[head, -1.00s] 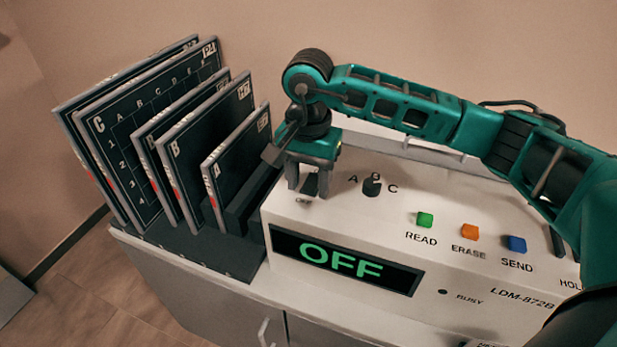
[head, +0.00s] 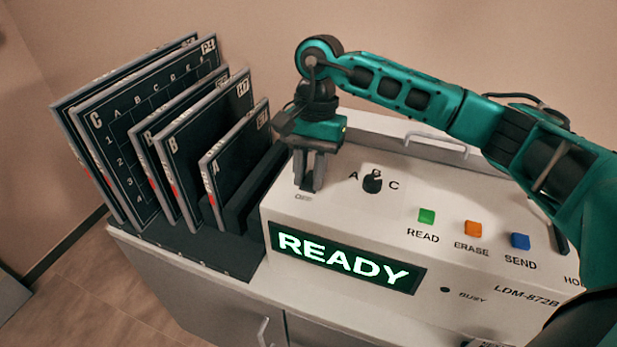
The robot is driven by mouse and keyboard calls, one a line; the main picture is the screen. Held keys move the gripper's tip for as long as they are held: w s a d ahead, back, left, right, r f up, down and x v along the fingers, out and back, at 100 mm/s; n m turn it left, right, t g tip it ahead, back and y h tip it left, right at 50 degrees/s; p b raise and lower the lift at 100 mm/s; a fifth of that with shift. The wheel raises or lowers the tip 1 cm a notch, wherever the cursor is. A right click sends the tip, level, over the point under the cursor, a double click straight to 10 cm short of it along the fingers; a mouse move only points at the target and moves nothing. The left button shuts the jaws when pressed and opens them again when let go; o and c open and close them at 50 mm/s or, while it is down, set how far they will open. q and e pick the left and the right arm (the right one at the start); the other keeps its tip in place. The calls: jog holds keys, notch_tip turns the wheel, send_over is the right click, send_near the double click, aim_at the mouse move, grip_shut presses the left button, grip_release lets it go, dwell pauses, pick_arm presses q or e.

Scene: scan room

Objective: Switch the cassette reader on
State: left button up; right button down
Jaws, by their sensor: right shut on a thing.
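The cassette reader (head: 470,280) is a white box on a cabinet. Its display (head: 345,262) reads READY in bright letters. My right gripper (head: 308,186) points down at the reader's top left corner, above a small label that is partly hidden. It is shut on a small dark part there, likely the power switch, which the fingers mostly hide. A black selector knob (head: 373,182) with A, B and C marks stands just right of the gripper. My left gripper is not in view.
Green READ (head: 427,216), orange ERASE (head: 473,228) and blue SEND (head: 520,241) buttons lie right of the knob. A dark rack (head: 190,245) with several upright cassettes (head: 150,150) stands close left of the gripper. My right arm spans above the reader's back.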

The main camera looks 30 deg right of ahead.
jog(key=shift+w+d+r+g+y+b, duration=0.1)
jog(key=shift+w+d+g+y+b, duration=0.1)
jog(key=shift+g+y+b, duration=0.35)
jog(key=c, duration=0.9)
grip_release()
jog(key=shift+p+v, duration=0.4)
jog(key=shift+v, duration=6.05)
jog(key=shift+d, duration=0.2)
